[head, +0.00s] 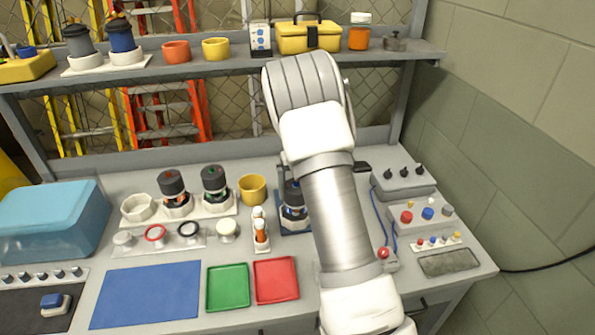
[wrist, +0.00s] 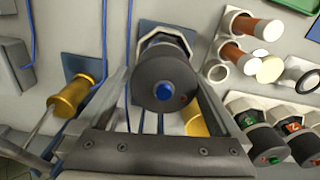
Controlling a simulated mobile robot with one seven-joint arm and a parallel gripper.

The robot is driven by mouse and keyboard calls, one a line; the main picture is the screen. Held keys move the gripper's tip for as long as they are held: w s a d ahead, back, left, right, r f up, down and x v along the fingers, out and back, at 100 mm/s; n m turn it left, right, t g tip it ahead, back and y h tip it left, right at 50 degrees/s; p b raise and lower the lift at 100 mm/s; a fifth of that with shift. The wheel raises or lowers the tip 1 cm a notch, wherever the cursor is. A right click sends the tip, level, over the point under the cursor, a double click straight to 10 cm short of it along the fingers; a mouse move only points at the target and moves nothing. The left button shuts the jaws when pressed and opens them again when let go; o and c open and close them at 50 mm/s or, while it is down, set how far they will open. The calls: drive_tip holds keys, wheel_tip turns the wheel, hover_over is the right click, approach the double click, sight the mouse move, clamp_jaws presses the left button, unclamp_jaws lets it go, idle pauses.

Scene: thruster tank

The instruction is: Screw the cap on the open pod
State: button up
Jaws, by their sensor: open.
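A pod (head: 292,212) with a dark top stands upright in a blue base (head: 287,230) near the bench middle, partly hidden by my arm in the head view. In the wrist view, a dark round cap (wrist: 160,70) with a blue centre sits on this pod. Whether it is screwed tight cannot be told. My gripper (wrist: 163,78) is open, with one finger on each side of the cap. I cannot tell whether the fingers touch it. The head view hides the gripper behind my arm.
Two dark-capped pods (head: 214,182) stand in a white rack left of the base. A yellow cup (head: 252,190) is close beside it. A tube rack (head: 261,232) stands in front. A control box (head: 402,183) is to the right. A shelf (head: 215,64) crosses behind.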

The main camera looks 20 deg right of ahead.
wheel_tip(320, 180, up, 18)
drive_tip(key=m+p, duration=0.3)
drive_tip(key=m, duration=0.6)
drive_tip(key=f+m+p, duration=0.1)
drive_tip(key=f+m, duration=0.2)
drive_tip(key=f, duration=0.2)
drive_tip(key=f+m+p, duration=0.1)
drive_tip(key=f+m, duration=0.3)
drive_tip(key=f, duration=0.2)
drive_tip(key=a+f+m+p, duration=0.1)
drive_tip(key=f+m, duration=0.3)
drive_tip(key=f, duration=0.2)
drive_tip(key=shift+f+p, duration=0.15)
drive_tip(key=shift+p, duration=0.2)
drive_tip(key=c, duration=0.9)
drive_tip(key=shift+c, duration=0.2)
